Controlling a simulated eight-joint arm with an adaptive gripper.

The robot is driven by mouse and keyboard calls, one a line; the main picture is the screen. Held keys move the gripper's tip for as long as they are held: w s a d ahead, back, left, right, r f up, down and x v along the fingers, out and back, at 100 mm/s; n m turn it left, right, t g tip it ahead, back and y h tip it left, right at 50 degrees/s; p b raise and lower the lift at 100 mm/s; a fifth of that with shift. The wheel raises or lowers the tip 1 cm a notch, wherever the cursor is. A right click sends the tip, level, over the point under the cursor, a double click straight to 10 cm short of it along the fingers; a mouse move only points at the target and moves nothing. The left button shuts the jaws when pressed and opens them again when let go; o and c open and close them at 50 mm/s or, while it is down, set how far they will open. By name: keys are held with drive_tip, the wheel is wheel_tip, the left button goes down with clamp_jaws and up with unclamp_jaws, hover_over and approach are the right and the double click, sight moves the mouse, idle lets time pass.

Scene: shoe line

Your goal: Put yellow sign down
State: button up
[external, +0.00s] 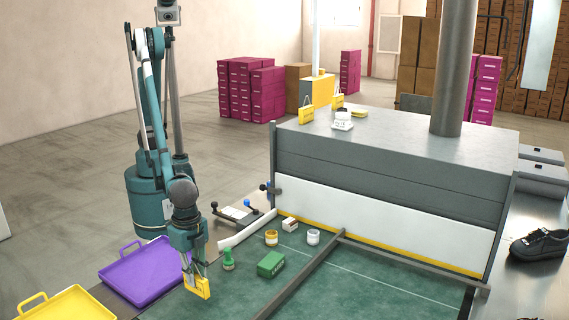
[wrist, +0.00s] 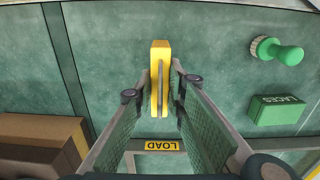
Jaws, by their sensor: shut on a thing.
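The yellow sign (external: 204,288) is in my gripper, low at the left edge of the green work surface (external: 330,282). In the wrist view the sign (wrist: 160,52) stands edge-on between the two fingers, and its far end sticks out beyond the tips. My gripper (external: 193,272) points down and is shut on the sign; its fingertips (wrist: 161,80) also show in the wrist view. I cannot tell whether the sign touches the surface below it.
A green laces box (external: 271,264) and a green knobbed tool (external: 228,260) stand just right of my gripper. Two small jars (external: 271,238) stand behind. A purple tray (external: 150,272) and yellow tray (external: 62,306) lie left. A dark rail (external: 300,279) crosses the green surface.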

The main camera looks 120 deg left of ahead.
drive_tip(key=shift+f+b, duration=0.3)
drive_tip(key=shift+f, duration=1.6)
drive_tip(key=shift+f, duration=0.15)
drive_tip(key=o, duration=0.9)
wheel_tip(320, 180, up, 12)
drive_tip(key=shift+r+p, duration=0.2)
drive_tip(key=shift+p, duration=0.55)
